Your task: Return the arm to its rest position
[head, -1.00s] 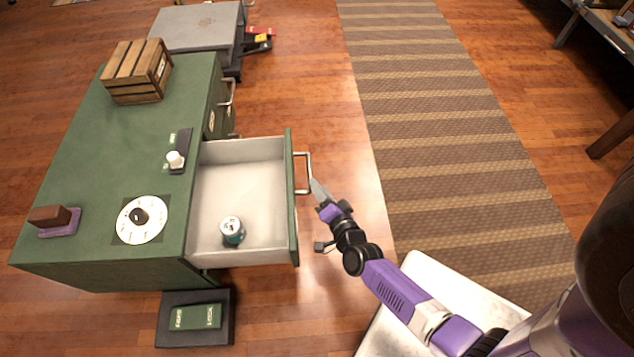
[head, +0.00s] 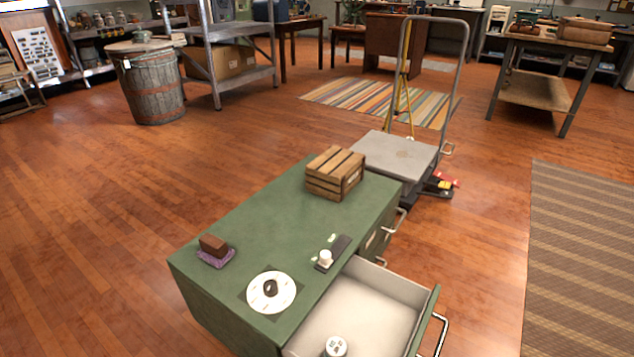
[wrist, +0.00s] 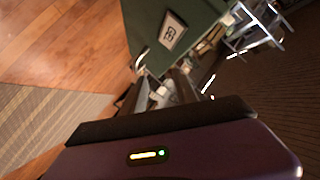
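My gripper (wrist: 165,98) shows only in the wrist view, where its purple and dark housing fills the bottom. Its fingers are small and blurred there, so I cannot tell whether they are open. A green cabinet face with a label (wrist: 173,30) is beyond it, with no clear contact. My arm is out of the head view. The green cabinet (head: 262,228) stands in the lower middle of the head view. Its drawer (head: 350,312) is pulled out to the right, with a can (head: 335,347) inside and a metal handle (head: 441,335) on its front.
On the cabinet top are a wooden crate (head: 335,173), a brown block (head: 213,245), a white dial (head: 271,291) and a small white knob (head: 325,258). A platform cart (head: 395,158) stands behind. Bare floor lies left; a striped runner (head: 580,260) lies right.

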